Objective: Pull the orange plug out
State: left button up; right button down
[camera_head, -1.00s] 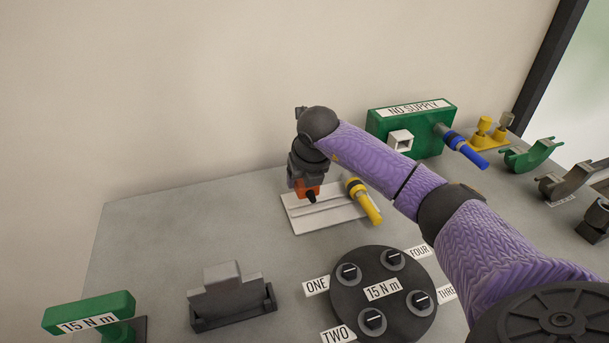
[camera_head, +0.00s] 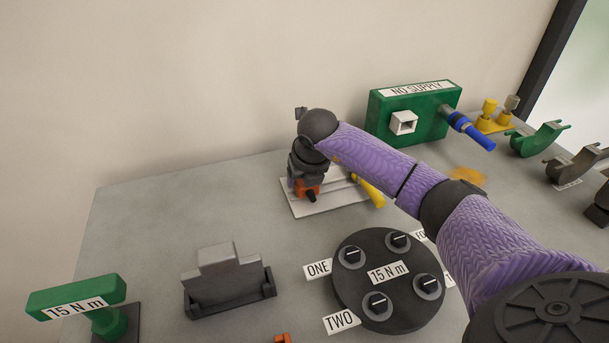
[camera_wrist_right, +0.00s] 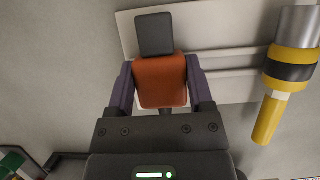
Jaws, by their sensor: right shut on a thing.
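The orange plug (camera_head: 309,190) has a dark grey block on one end and shows between the dark fingers in the right wrist view (camera_wrist_right: 161,82). My right gripper (camera_head: 305,186) is shut on it; it also shows in the right wrist view (camera_wrist_right: 160,88). The plug is over the white ridged plate (camera_head: 330,205) on the bench, which also shows in the right wrist view (camera_wrist_right: 225,28). I cannot tell whether the plug still touches a socket there. My left gripper is not in view.
A yellow handle (camera_head: 369,190) with a black band in the right wrist view (camera_wrist_right: 290,70) is close right of the plug. A black dial (camera_head: 388,300) stands in front. A green box (camera_head: 412,125) with a blue handle is behind right. Bench left of the plate is clear.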

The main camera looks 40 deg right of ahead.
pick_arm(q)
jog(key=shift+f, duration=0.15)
pick_arm(e)
jog(key=shift+f, duration=0.25)
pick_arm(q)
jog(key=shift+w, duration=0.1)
pick_arm(e)
grip_release()
jog(key=shift+s+r, duration=0.1)
jog(key=shift+r, duration=0.25)
jog(key=p+v, duration=0.3)
jog(key=v, duration=0.6)
jog(key=shift+s+r, duration=0.1)
jog(key=shift+s, duration=0.05)
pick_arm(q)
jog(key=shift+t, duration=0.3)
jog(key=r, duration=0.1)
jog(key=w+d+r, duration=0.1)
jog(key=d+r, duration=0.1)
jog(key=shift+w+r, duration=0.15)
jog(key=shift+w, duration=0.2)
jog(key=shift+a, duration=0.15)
